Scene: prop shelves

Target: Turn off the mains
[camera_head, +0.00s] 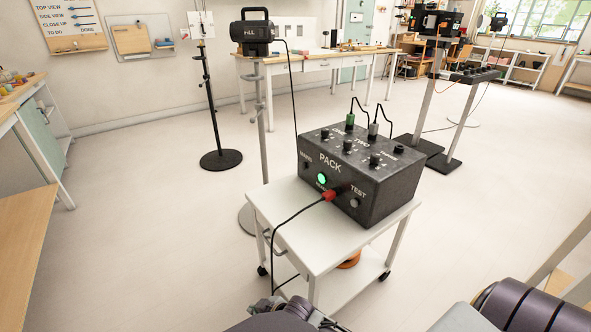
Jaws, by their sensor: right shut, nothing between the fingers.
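A black box marked PACK (375,198) sits on a white trolley. A round green light (322,178) glows on its front. A red plug (329,195) with a black cable sits at the front's lower edge, and a grey button (354,203) is near the word TEST. Small dark knobs are on top, with a green plug (350,121) and a grey plug (373,130) at the back. The front's smaller lettering is hard to read. My left gripper is not in view.
The white trolley (290,208) has a lower shelf with an orange item (349,261). A lamp marked HILL (252,32) stands behind it on a pole. A black-based stand (221,160) is further left. Wooden benches are at the left. Floor left of the trolley is clear.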

